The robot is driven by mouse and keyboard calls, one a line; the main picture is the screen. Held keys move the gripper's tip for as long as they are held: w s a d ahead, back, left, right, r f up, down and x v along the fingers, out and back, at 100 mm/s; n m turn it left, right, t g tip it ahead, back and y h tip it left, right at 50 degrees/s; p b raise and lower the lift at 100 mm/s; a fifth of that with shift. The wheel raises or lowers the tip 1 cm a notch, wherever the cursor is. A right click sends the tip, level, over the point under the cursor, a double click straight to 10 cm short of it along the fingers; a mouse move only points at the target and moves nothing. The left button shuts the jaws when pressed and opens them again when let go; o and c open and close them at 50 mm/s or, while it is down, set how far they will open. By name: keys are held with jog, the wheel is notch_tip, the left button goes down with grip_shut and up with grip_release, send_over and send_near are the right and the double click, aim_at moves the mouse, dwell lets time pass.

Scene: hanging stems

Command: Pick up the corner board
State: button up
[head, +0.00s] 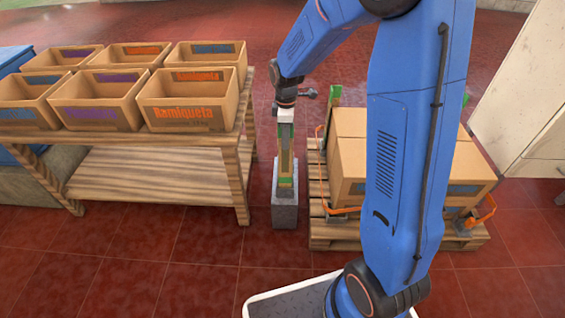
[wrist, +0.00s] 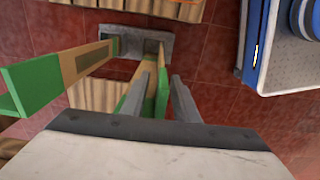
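A tan corner board (head: 286,160) with green ends stands upright in a grey slotted block (head: 285,211) on the floor. In the wrist view, one corner board (wrist: 70,62) leans out to the left, and a second board (wrist: 150,75) rises from the other slot of the grey block (wrist: 120,34). My gripper (head: 285,118) is over the top of the boards, pointing down. In the wrist view it (wrist: 158,100) has the second board's green top between its fingers.
A wooden table (head: 150,165) with several open boxes stands left of the block. A pallet (head: 335,232) with cartons (head: 350,165), orange straps and a green-topped board (head: 334,97) is close on the right. The gap between them is narrow; red floor in front is clear.

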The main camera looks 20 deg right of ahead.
grip_shut()
jog(key=shift+r, duration=0.1)
